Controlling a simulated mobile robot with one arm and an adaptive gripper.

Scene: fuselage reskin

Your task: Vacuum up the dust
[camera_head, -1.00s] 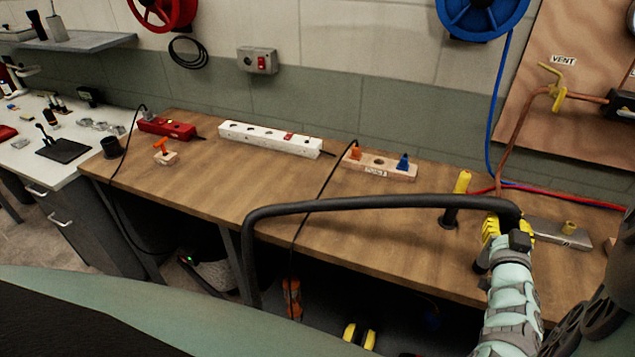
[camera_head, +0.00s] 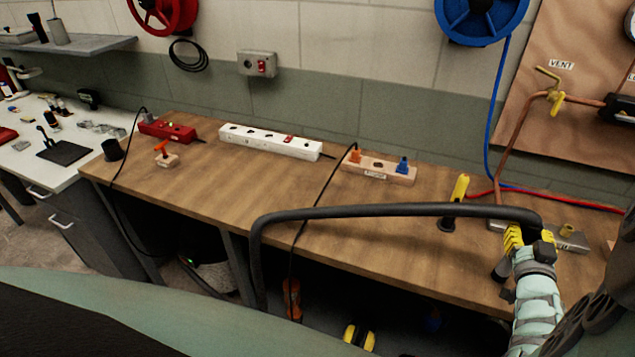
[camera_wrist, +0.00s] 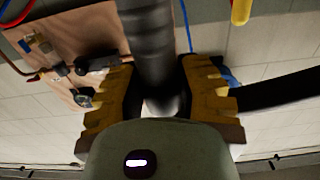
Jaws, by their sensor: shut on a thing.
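My gripper (camera_head: 528,240), with yellow finger pads, is at the right part of the wooden bench and shut around the dark vacuum hose end. In the wrist view the hose end (camera_wrist: 150,45) passes between the two yellow-padded fingers. The black hose (camera_head: 385,211) arcs left from my gripper over the bench and drops past its front edge. A short dark tube end (camera_head: 502,269) shows below my gripper, near the bench top; whether it touches is unclear. I cannot make out any dust. A dark body with a green light (camera_head: 190,262) is under the bench, partly hidden.
The wooden bench (camera_head: 270,195) carries a red power strip (camera_head: 167,130), a white power strip (camera_head: 270,141), a wooden block with orange and blue plugs (camera_head: 379,169) and a yellow-handled tool (camera_head: 459,190). A metal piece (camera_head: 570,238) lies behind my gripper. The bench middle is mostly clear.

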